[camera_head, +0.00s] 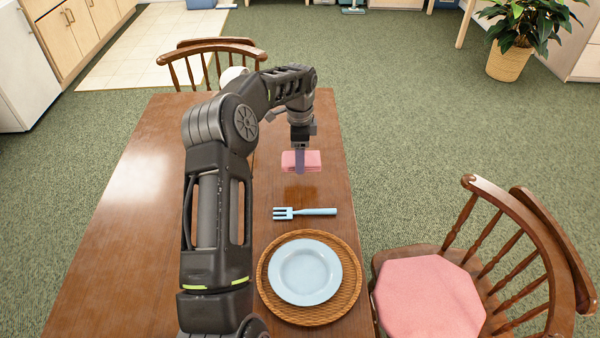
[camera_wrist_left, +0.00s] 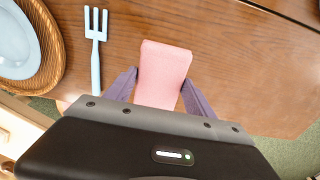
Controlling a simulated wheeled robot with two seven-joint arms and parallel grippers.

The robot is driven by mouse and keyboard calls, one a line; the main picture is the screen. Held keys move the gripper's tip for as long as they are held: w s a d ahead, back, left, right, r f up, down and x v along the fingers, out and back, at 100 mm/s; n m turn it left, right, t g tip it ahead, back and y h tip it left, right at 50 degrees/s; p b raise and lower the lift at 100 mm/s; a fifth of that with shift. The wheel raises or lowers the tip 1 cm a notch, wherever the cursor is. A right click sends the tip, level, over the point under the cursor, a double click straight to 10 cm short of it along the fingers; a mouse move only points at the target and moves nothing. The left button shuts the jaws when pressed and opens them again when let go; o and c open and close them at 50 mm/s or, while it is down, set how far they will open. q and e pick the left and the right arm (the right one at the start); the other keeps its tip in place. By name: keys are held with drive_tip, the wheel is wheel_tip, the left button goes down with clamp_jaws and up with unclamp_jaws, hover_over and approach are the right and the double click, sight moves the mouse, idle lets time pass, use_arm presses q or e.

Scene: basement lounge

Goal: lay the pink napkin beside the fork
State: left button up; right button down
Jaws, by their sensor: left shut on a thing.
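The pink napkin (camera_head: 313,160) is a small folded block near the right edge of the wooden table, beyond the fork in the head view. My left gripper (camera_head: 300,168) points down and is shut on it; whether the napkin touches the table is hard to tell. In the left wrist view the napkin (camera_wrist_left: 164,68) lies between the two purple fingers of my left gripper (camera_wrist_left: 160,77). The light blue fork (camera_head: 310,212) lies flat on the table with its tines to the left. It also shows in the left wrist view (camera_wrist_left: 95,52), beside the napkin and apart from it. My right gripper is out of view.
A light blue plate (camera_head: 305,272) sits on a round woven mat (camera_head: 268,298) just nearer than the fork. A wooden chair with a pink cushion (camera_head: 428,300) stands at the right, another chair (camera_head: 205,62) at the far end. The table's left part (camera_head: 130,220) is clear.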

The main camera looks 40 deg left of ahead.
sight(300, 179)
use_arm(q)
drive_tip(key=shift+f, duration=1.35)
drive_tip(key=shift+f, duration=0.1)
drive_tip(key=shift+f+p, duration=0.4)
drive_tip(key=shift+f, duration=1.4)
drive_tip(key=shift+f, duration=0.15)
drive_tip(key=o, duration=1.3)
wheel_tip(300, 179, up, 12)
drive_tip(key=shift+r+b, duration=0.2)
drive_tip(key=shift+b, duration=0.4)
